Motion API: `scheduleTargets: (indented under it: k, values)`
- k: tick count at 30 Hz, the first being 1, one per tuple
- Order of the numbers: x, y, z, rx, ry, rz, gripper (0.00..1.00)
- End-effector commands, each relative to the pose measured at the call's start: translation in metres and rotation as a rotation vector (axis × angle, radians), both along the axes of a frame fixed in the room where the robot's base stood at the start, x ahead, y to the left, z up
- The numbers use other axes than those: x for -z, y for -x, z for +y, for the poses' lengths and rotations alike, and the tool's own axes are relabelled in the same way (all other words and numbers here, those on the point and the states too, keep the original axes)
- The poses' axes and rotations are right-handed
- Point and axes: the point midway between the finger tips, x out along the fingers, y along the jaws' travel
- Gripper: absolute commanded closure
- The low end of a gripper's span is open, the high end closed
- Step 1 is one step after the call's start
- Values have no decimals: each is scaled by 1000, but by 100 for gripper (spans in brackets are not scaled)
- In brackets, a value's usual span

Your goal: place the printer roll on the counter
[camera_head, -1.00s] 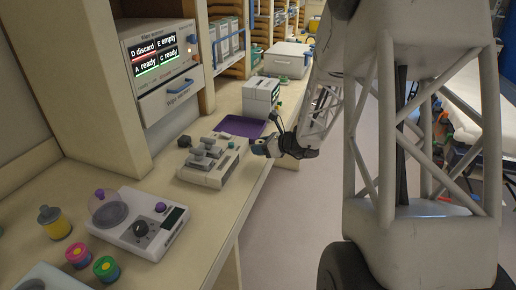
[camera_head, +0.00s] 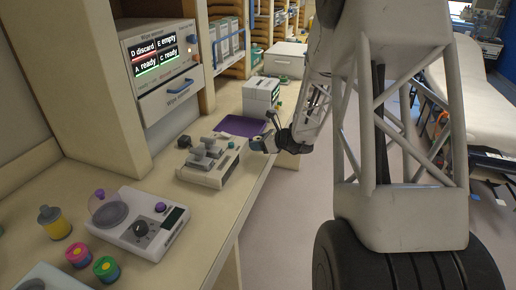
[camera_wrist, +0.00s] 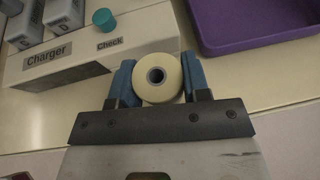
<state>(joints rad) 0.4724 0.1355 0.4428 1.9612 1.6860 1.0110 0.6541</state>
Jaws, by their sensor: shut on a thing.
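The printer roll (camera_wrist: 158,78) is a cream cylinder with a dark hollow core. In the wrist view it sits between the two blue fingers of my gripper (camera_wrist: 158,85), which is shut on it. In the head view my gripper (camera_head: 264,144) is small, at the counter's front edge, just right of the charger. The roll is hard to make out there. The counter (camera_head: 215,222) is a long beige top. I cannot tell whether the roll touches it.
The charger (camera_head: 212,162) stands close left of my gripper. A purple tray (camera_head: 241,126) lies just behind, with a grey-white device (camera_head: 262,96) beyond it. A tester with a domed dish (camera_head: 140,222) and several coloured pots (camera_head: 78,254) stand nearer. Bare counter lies between charger and tray.

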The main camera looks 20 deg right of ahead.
Motion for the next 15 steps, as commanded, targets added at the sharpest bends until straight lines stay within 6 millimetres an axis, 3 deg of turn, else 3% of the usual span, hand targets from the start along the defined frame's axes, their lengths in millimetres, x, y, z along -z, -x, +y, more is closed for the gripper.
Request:
scheduleTargets:
  k: [6,15]
  values:
    - [21,0,0,-1,0,2,80]
    - [23,0,0,0,0,0,80]
